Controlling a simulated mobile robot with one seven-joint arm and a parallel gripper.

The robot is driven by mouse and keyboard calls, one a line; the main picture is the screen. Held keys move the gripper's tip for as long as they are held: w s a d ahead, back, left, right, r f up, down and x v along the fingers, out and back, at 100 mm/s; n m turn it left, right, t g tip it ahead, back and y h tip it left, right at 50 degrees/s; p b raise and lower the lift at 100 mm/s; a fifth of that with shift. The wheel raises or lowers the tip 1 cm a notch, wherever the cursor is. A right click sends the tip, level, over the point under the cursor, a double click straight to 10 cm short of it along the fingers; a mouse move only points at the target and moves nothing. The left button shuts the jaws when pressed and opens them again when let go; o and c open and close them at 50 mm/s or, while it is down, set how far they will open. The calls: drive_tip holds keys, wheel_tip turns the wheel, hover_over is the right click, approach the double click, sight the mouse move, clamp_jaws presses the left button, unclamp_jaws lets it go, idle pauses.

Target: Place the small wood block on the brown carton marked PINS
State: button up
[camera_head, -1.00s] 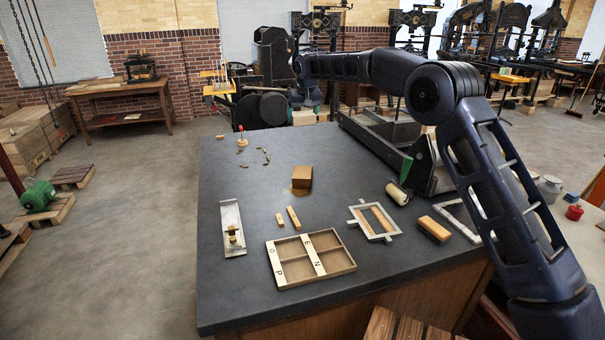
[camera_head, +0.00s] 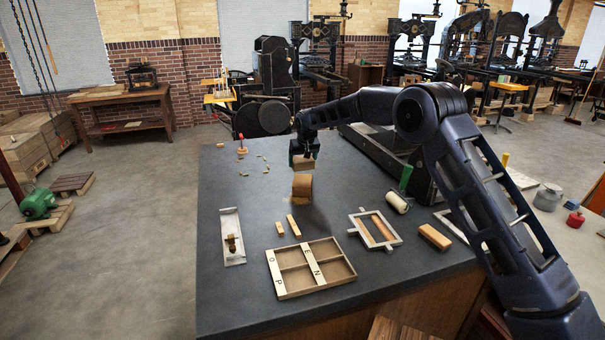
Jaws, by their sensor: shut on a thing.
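The brown carton (camera_head: 302,186) stands on the dark bench top, near its middle. I cannot read any marking on it from here. My gripper (camera_head: 304,158) points down just above the carton in the picture. It is shut on the small wood block (camera_head: 303,163), a brown piece between the fingers. A narrow dark gap seems to show between the block's underside and the carton top; I cannot tell exactly how far apart they are. The fingers partly hide the block.
A compartmented wooden tray (camera_head: 312,292), two light wood strips, a metal composing stick (camera_head: 231,236), a grey frame (camera_head: 375,230), a white roller (camera_head: 397,202) and an orange-brown block (camera_head: 434,237) lie nearer. Small pieces lie at the back left.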

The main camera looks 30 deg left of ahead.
sight(303, 180)
drive_tip(key=shift+f, duration=2.85)
drive_tip(key=shift+f, duration=0.1)
drive_tip(key=o, duration=0.9)
drive_tip(key=shift+o, duration=0.2)
drive_tip(key=v, duration=1.2)
